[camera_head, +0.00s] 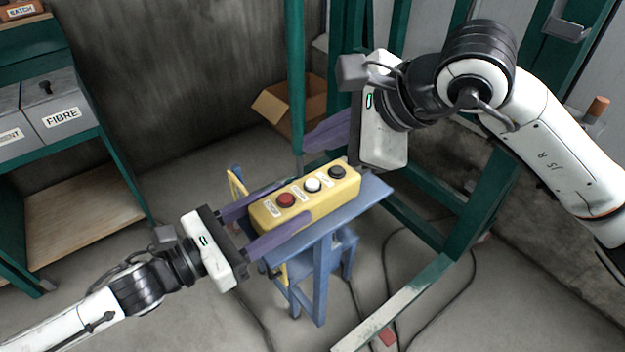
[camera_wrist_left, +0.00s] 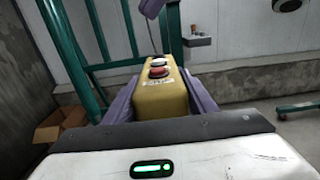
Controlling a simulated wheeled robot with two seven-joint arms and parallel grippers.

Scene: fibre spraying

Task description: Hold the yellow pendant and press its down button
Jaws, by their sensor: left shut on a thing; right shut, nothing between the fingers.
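The yellow pendant (camera_head: 275,219) has a red, a white and a black button in a row on its top face. It is over the small blue stand (camera_head: 345,214); whether it touches the stand I cannot tell. My left gripper (camera_head: 283,212) is shut on the pendant, one purple finger along each long side at the red-button end. In the left wrist view the pendant (camera_wrist_left: 162,98) points away between the fingers. My right gripper (camera_head: 325,136) is shut and empty, its purple fingers above and behind the pendant, apart from the black button (camera_head: 338,172). The button labels are too small to read.
A green frame (camera_head: 480,190) stands close behind and right of the stand. An open cardboard box (camera_head: 295,103) lies on the floor at the back. Cables run across the floor.

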